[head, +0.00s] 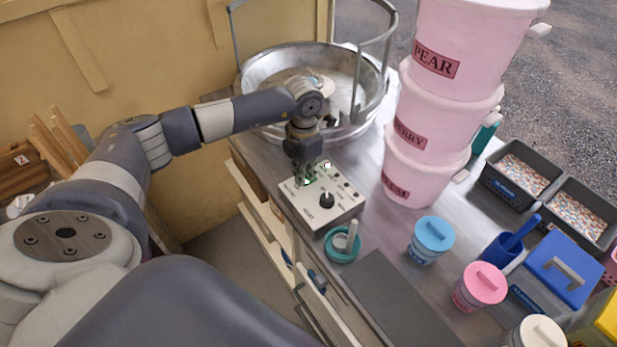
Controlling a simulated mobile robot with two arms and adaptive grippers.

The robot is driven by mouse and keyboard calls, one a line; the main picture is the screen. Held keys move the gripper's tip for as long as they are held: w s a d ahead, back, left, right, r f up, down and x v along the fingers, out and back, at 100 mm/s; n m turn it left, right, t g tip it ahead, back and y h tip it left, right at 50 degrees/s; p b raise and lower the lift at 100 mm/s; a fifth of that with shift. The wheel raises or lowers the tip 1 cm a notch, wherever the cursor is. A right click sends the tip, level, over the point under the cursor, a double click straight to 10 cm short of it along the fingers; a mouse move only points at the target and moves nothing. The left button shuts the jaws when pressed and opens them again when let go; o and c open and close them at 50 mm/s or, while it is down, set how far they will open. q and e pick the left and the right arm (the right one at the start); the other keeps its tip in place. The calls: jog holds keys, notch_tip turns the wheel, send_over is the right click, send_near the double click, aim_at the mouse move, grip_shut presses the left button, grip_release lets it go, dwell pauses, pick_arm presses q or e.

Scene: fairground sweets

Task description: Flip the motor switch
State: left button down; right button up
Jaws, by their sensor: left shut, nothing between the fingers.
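A white control box (323,211) sits on the metal counter near its left edge, in front of a large round metal bowl. Its top carries a black knob (326,200), small dark buttons at the right and printed labels too small to read surely. My left gripper (305,182) is shut and empty, pointing down over the box's far left part. Its fingertips cover that part of the panel, so the motor switch cannot be made out and contact cannot be told. My right gripper is not in view.
The metal bowl (258,70) with a rail stands behind the box. Stacked pink tubs (419,175) stand to the right. A teal dish (343,258) is close in front of the box. Blue (430,252) and pink (484,299) lidded jars and grey sprinkle trays (490,190) fill the right.

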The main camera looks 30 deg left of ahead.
pick_arm(q)
jog(key=shift+w+r+p, duration=0.1)
jog(key=shift+r+p, duration=0.55)
jog(key=shift+r, duration=0.3)
jog(key=shift+r+p, duration=1.4)
jog(key=shift+r, duration=1.05)
